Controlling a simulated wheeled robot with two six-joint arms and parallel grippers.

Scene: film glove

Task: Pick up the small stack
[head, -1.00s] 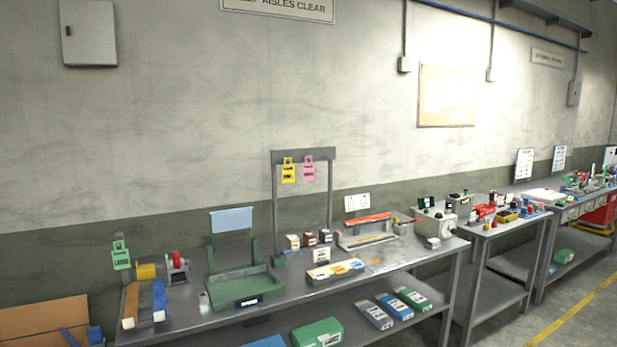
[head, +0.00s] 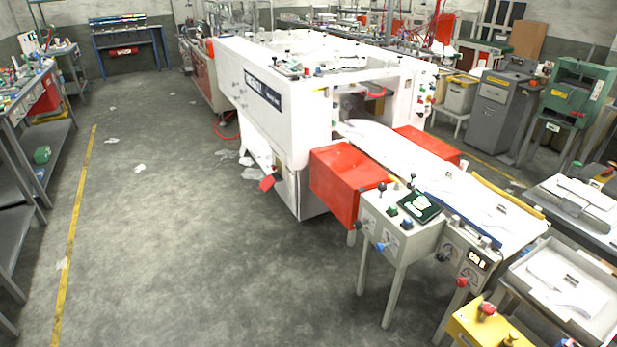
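I cannot make out a small stack for certain. White flat sheets or film pieces lie in a grey tray (head: 520,262) at the lower right of the head view. More white flat pieces lie on a table (head: 600,238) behind that tray, at the right edge. A white sheet runs along the conveyor bed (head: 455,190) of the large white machine (head: 270,100). Neither of my grippers shows in the head view.
A control box (head: 400,225) on legs and red guards (head: 340,180) stand in front of the machine. A yellow box (head: 485,328) is at the lower right. The grey floor (head: 190,240) at left is open, with white scraps and a yellow line.

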